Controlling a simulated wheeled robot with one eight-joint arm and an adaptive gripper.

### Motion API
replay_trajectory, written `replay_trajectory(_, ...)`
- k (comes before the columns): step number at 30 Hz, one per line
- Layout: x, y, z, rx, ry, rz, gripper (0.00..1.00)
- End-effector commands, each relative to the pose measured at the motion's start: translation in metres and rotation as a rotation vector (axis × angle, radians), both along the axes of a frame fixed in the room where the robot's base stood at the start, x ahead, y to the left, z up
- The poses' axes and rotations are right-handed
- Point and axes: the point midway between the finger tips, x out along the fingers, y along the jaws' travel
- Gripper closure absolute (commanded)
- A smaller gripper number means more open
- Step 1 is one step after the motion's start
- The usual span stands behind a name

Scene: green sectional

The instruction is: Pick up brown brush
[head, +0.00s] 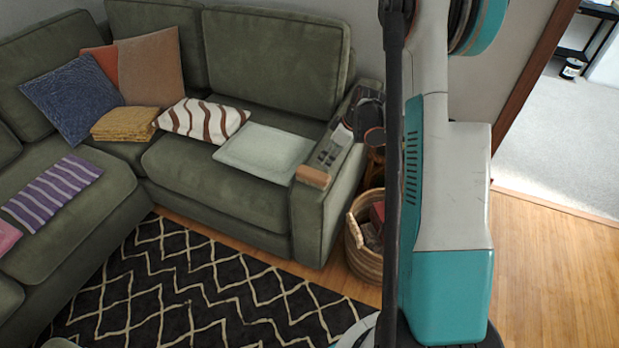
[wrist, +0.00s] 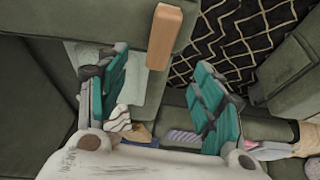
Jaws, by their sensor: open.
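The brown brush (head: 313,176) lies on the front end of the green sofa's right armrest; it looks like a plain wooden block, and I see no bristles. In the wrist view the brush (wrist: 165,37) is upper centre, ahead of the gap between my fingers, nearer the left finger in the picture. My gripper (wrist: 161,66) is open, its teal fingers spread wide with nothing between them. The fingers look apart from the brush. In the head view my arm covers the area right of the armrest, and I cannot make out the fingers clearly.
The green sectional (head: 225,165) holds several cushions and a folded mustard cloth (head: 125,123). A wicker basket (head: 365,255) stands on the floor right of the armrest. A black zigzag rug (head: 190,290) lies in front. Wooden floor at the right is clear.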

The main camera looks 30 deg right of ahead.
Motion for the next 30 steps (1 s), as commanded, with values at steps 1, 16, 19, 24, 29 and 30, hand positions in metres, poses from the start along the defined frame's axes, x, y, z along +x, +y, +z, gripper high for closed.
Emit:
replay_trajectory(1,-0.001,-0.002,-0.006,0.000,0.002,0.005,0.39)
replay_trajectory(16,0.023,0.014,-0.080,-0.002,0.002,0.011,0.39)
replay_trajectory(19,0.025,0.015,-0.085,-0.002,0.002,0.009,0.39)
replay_trajectory(24,0.028,0.018,-0.092,-0.001,0.003,0.010,0.39)
replay_trajectory(29,0.036,0.026,-0.109,-0.002,0.002,0.011,0.39)
replay_trajectory(30,0.039,0.029,-0.115,-0.001,0.003,0.011,0.39)
